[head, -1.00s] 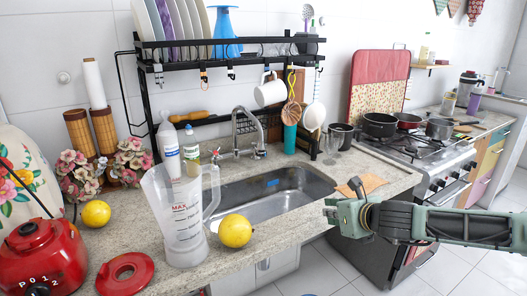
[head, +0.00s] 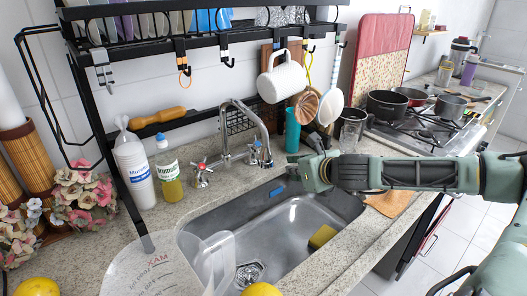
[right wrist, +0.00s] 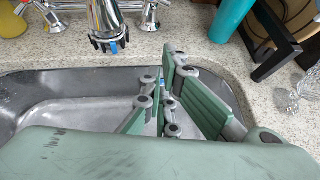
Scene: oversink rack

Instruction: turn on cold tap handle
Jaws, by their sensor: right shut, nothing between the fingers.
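The chrome tap (head: 240,125) stands behind the sink with two cross handles. The blue-marked cold handle (head: 260,154) is on its right and the red-marked handle (head: 201,176) on its left. My right gripper (head: 296,163) is shut and empty, just right of the cold handle, with a small apparent gap. In the right wrist view its fingers (right wrist: 168,95) show over the sink, below and right of the spout (right wrist: 106,22); the cold handle (right wrist: 150,14) is partly cut off at the top edge. My left gripper is not in view.
The sink basin (head: 290,225) holds a yellow sponge (head: 322,236). A teal cup (head: 292,130) stands behind my gripper. A soap bottle (head: 168,172) and white cups (head: 134,170) stand left of the tap. A clear jug (head: 150,270) is in front. A black rack (head: 200,45) hangs above.

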